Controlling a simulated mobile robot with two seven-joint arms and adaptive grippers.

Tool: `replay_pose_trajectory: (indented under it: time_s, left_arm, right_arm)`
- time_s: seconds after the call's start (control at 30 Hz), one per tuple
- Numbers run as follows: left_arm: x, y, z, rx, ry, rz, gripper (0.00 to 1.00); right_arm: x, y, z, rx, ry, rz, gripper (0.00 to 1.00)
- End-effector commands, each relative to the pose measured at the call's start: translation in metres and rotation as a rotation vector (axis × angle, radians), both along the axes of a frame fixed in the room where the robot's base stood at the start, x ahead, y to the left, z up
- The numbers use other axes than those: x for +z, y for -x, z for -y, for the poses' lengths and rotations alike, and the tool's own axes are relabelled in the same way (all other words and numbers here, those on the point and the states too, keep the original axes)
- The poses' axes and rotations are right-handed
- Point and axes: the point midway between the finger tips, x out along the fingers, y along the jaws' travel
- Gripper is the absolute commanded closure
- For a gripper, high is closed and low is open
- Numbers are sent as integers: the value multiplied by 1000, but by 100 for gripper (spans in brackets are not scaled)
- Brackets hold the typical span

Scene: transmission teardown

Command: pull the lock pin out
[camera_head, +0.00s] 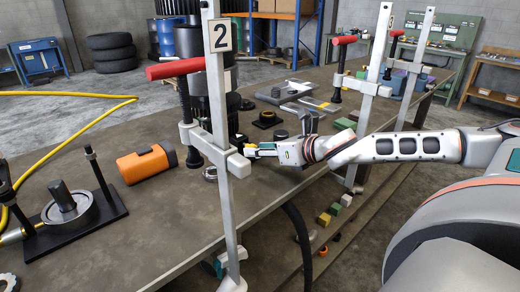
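The dark transmission part (203,98) stands upright behind the clamp bar. I cannot make out the lock pin; it may be hidden by the clamp or gripper.
The workbench (150,225) carries an orange cylinder (147,163) and a black fixture with a metal disc (70,212) at left. Red-handled clamps (343,62) stand along the right edge. Loose dark rings and grey plates lie toward the back. A black hose (301,240) hangs below the edge.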

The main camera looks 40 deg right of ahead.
Motion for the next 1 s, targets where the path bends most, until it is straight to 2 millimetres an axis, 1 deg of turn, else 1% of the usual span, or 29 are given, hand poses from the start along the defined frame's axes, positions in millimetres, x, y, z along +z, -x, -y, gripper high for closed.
replay_pose_trajectory:
  time_s: [0.27,0.47,0.63,0.77,1.0]
  left_arm:
    - [-1,1,-1,1,-2,-1,100]
    - [-1,1,-1,1,-2,-2,100]
    - [-1,1,-1,1,-1,-3,100]
    - [-1,1,-1,1,-1,-3,100]
    - [-1,1,-1,1,-1,-3,100]
  right_arm:
    - [-1,4,1,-3,4,-2,63]
    - [4,13,4,-4,7,0,63]
    - [7,24,5,2,4,-5,63]
    - [14,34,6,3,3,0,63]
    - [24,57,11,0,3,0,63]
